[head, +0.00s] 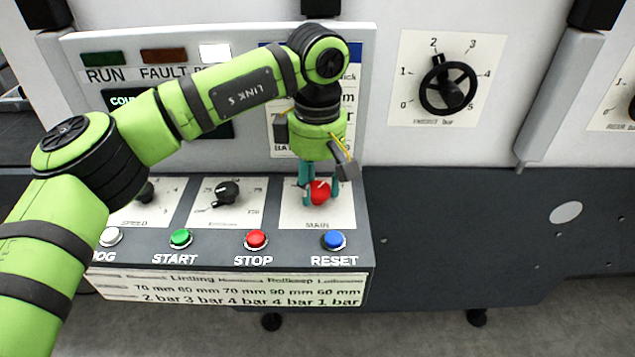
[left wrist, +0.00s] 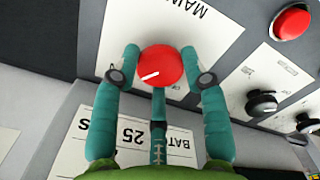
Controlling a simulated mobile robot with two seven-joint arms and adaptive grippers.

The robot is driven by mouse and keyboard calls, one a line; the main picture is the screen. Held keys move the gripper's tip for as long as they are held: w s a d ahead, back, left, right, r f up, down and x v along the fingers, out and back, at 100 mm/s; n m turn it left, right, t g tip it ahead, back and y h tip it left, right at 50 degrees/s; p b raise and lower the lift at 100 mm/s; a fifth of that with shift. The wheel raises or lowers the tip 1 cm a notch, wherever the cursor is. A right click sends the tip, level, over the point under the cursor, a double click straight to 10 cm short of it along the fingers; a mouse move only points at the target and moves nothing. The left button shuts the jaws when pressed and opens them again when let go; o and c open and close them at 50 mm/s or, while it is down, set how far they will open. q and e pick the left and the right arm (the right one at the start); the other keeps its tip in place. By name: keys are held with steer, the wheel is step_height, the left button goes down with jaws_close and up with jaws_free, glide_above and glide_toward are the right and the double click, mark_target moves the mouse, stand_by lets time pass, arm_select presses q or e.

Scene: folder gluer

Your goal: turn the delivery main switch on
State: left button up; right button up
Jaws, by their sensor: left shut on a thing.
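The main switch is a red round knob (head: 319,192) with a white pointer line, on a white plate marked MAIN (head: 317,216) at the right end of the sloped console. In the left wrist view the red knob (left wrist: 160,67) sits between the teal fingers, its pointer line toward the lower left of its face. My left gripper (head: 320,188) reaches down from above and is shut on the knob, with its fingers around the sides. The fingers hide part of the plate and its markings. My right gripper is not in view.
The console has a white button (head: 110,236), green START (head: 181,239), red STOP (head: 256,239) and blue RESET (head: 334,240). A black dial (head: 225,193) lies left of the switch. A black handwheel (head: 448,86) is on the right panel. An upright display panel stands behind my arm.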

mark_target(318, 189)
arm_select(q)
steer(key=shift+m, duration=0.7)
steer(key=o, duration=1.2)
steer(key=shift+c, duration=0.2)
step_height(318, 189, up, 12)
